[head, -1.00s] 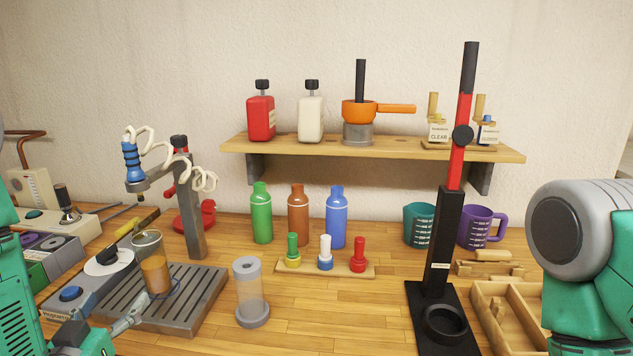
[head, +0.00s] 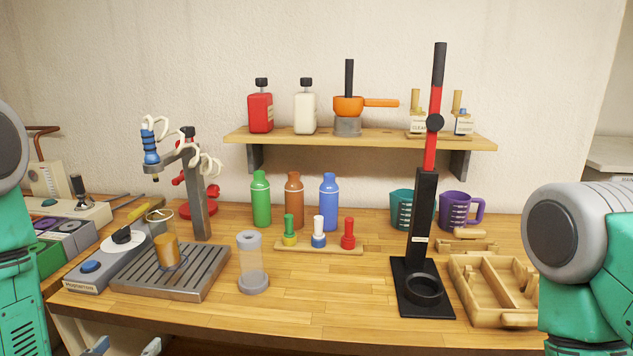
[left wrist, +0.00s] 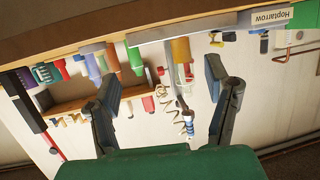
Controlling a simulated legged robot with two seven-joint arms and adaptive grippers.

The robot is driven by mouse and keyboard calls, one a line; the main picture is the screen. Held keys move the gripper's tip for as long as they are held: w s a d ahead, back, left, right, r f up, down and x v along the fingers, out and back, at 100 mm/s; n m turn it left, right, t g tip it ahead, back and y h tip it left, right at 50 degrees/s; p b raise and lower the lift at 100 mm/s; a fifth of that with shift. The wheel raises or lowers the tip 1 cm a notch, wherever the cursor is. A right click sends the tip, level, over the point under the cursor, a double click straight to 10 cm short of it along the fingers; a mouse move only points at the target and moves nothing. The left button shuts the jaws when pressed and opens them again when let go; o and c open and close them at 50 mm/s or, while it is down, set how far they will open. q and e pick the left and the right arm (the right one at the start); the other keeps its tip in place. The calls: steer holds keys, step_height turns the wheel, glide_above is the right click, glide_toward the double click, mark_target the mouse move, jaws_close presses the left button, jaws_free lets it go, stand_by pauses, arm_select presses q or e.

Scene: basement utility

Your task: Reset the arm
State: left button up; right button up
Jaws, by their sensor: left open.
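My left gripper (head: 124,348) shows only by its fingertips at the bottom left of the head view, below the table's front edge. In the left wrist view the two fingers of my left gripper (left wrist: 163,82) are spread wide, with nothing between them. That view is upside down and looks at the table edge, the shelf and the wall. The rest of my left arm is mostly out of the head view. My right gripper is out of view; only the upper part of my right arm shows at the right edge.
A shelf (head: 360,140) hangs behind. Bare tabletop lies at the front middle.

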arm_select(q)
steer(key=s+d+f+m+g+h+b, duration=0.1)
steer(key=s+d+f+g, duration=0.1)
steer(key=s+f+g, duration=0.5)
steer(key=s+d+f+g+b, duration=0.15)
steer(key=s+f, duration=0.35)
steer(key=f, duration=0.5)
steer(key=s+d+f+g+b, duration=0.1)
steer(key=s+f+g, duration=0.1)
steer(key=s, duration=0.5)
steer(key=s+d+f+g+b, duration=0.1)
steer(key=s+f+g, duration=0.2)
steer(key=s+f, duration=0.2)
steer(key=shift+s+f+g, duration=0.3)
steer(key=shift+s+g, duration=0.05)
steer(key=shift+s, duration=0.7)
steer(key=shift+w+d, duration=0.1)
steer(key=shift+w, duration=0.05)
